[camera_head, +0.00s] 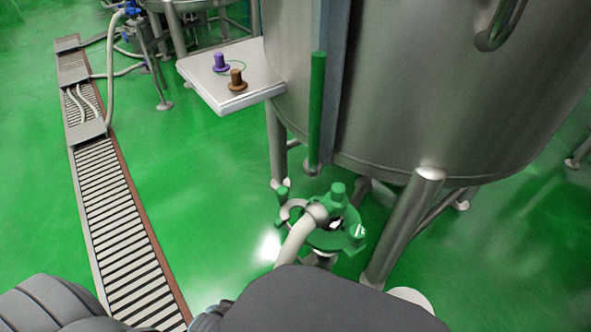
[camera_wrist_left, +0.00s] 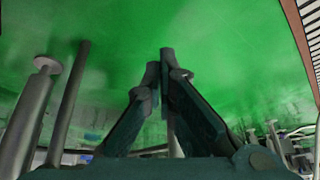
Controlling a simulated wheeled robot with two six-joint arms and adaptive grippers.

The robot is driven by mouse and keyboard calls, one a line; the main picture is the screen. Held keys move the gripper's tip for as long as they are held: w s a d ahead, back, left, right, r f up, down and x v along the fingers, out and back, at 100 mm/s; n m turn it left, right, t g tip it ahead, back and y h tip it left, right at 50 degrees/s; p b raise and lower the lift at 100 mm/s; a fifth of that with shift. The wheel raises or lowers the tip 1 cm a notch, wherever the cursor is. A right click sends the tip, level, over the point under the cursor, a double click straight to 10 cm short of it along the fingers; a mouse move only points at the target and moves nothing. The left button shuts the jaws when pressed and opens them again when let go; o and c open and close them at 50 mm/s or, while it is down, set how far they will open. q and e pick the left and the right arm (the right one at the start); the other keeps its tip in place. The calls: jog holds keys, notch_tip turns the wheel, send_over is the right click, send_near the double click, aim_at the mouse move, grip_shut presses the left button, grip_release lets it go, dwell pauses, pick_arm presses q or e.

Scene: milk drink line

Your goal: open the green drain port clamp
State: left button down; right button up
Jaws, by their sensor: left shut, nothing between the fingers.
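The green drain port clamp (camera_head: 340,238) sits low under the large steel tank, in the lower middle of the head view. I cannot tell from here whether the clamp is open or shut. My left gripper (camera_wrist_left: 160,63) shows in the left wrist view with its dark fingertips close together and nothing between them. The clamp is not recognisable in that view. The left fingers do not show in the head view, and my right gripper is in neither view.
The steel tank (camera_head: 430,80) and its leg (camera_head: 402,230) stand close to the clamp. A green upright rod (camera_head: 317,115) is on the tank's front. A floor grate (camera_head: 115,200) runs along the left.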

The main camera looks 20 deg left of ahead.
aim_at(288, 202)
pick_arm(q)
jog(key=w+a+r+n+t+h+p, duration=0.25)
jog(key=w+a+r+t+p, duration=0.2)
jog(key=w+r, duration=0.6)
jog(key=w+a+r+n+t+h+p, duration=0.1)
jog(key=w+a+r+n+t+p, duration=0.45)
jog(key=r, duration=0.75)
jog(key=d+r+g+h, duration=0.2)
jog(key=d+r+h, duration=0.3)
jog(key=r+h, duration=0.7)
jog(key=w+d+r+y, duration=0.1)
jog(key=w+d, duration=0.3)
jog(key=d, duration=0.4)
jog(key=shift+d+r+y, duration=0.15)
jog(key=shift+d+y, duration=0.2)
jog(key=shift+y, duration=0.3)
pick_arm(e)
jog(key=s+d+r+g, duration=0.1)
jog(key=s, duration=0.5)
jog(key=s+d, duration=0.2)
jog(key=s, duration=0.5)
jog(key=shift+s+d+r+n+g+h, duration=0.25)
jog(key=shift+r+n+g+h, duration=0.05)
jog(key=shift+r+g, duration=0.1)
pick_arm(q)
jog(key=shift+w, duration=0.1)
